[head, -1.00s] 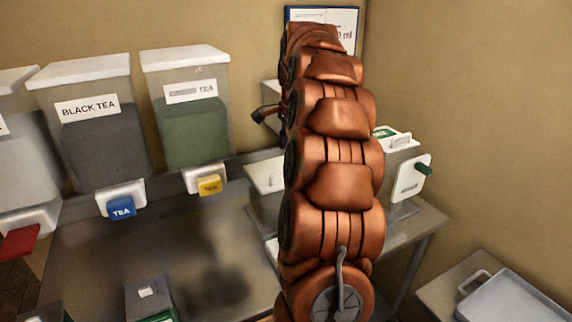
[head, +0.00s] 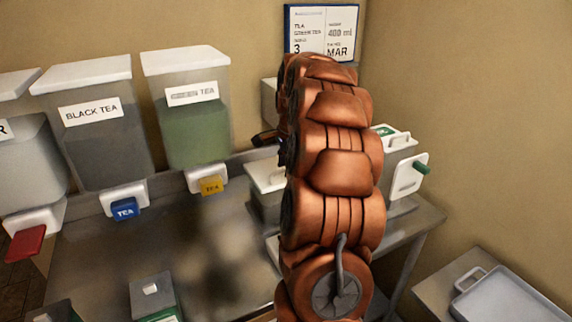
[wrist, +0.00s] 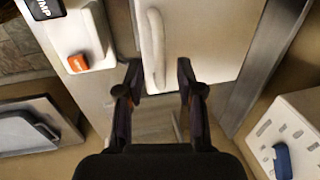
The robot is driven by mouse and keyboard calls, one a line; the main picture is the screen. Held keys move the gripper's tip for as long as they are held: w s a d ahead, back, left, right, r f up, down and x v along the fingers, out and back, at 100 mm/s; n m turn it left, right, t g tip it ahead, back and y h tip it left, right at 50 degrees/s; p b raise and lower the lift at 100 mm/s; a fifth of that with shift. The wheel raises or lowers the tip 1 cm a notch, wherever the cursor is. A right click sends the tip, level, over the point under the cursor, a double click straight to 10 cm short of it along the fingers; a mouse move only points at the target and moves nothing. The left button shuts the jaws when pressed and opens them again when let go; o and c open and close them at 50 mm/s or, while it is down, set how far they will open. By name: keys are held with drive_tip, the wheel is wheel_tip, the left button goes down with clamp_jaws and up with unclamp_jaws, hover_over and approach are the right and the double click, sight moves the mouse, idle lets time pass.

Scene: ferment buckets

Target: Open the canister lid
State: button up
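In the wrist view, a pale canister lid (wrist: 205,35) with a long raised white handle (wrist: 153,45) lies ahead of my gripper (wrist: 158,78). The two dark fingers are open and apart, with the near part of the handle between their tips in the picture. I cannot tell whether they touch it. In the head view, my copper arm covers much of the middle. A pale-lidded canister (head: 267,178) shows partly to its left, and only a dark bit of my gripper shows above it. I cannot tell whether this is the same canister.
The black tea dispenser (head: 90,125) and a green-filled dispenser (head: 197,120) stand at the back left. A white-handled container (head: 398,150) stands right of my arm. A metal tray (head: 510,300) lies at lower right. In the wrist view, an orange button (wrist: 78,63) is left of the lid.

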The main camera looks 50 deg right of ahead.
clamp_jaws()
drive_tip(key=shift+r, duration=0.1)
idle(0.6)
